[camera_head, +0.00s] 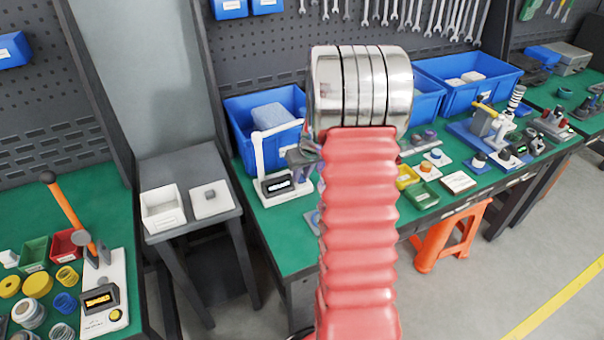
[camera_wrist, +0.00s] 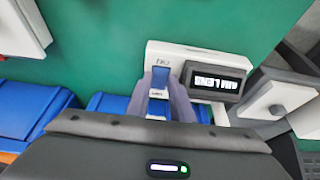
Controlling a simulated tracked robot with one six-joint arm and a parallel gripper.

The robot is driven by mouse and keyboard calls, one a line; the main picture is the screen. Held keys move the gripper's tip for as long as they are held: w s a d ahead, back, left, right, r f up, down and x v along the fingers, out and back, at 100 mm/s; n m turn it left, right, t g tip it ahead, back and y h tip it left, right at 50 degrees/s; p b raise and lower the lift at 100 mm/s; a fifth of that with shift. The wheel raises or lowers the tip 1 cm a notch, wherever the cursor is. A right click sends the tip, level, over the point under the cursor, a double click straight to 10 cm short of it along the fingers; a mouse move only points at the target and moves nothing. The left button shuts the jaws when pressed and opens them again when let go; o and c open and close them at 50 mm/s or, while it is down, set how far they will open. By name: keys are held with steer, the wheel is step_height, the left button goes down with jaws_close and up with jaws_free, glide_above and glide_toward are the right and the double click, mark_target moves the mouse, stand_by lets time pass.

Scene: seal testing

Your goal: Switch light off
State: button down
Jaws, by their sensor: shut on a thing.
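A white device (camera_head: 277,188) with a dark display showing lit white characters stands on the green bench, left of my red arm in the head view. A white upright frame or arm rises from it. The device also shows in the wrist view (camera_wrist: 192,56), with its display (camera_wrist: 214,83) to the right. My gripper (camera_wrist: 167,92) is at the device, its fingers shut on a small blue piece (camera_wrist: 160,77) beside the display. I cannot tell which position this piece is in. In the head view my arm hides most of the gripper; a grey part of it (camera_head: 303,157) shows at the device's right.
A blue bin (camera_head: 238,134) stands behind the device. Several small parts lie right of my arm.

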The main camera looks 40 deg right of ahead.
steer(key=shift+w, duration=0.15)
steer(key=shift+w+g, duration=0.1)
steer(key=shift+g, duration=0.2)
steer(key=shift+w+d+r+g+y, duration=0.1)
steer(key=shift+w+g+y, duration=0.1)
steer(key=shift+g, duration=0.3)
steer(key=shift+w+r+g+y, duration=0.1)
steer(key=shift+g+y, duration=0.1)
steer(key=shift+g, duration=0.3)
steer(key=c, duration=1.8)
jaws_free()
steer(key=shift+c, duration=0.2)
steer(key=shift+s, duration=0.1)
step_height(320, 180, up, 14)
steer(key=s, duration=0.1)
steer(key=shift+s+a+f, duration=0.2)
steer(key=shift+s, duration=0.15)
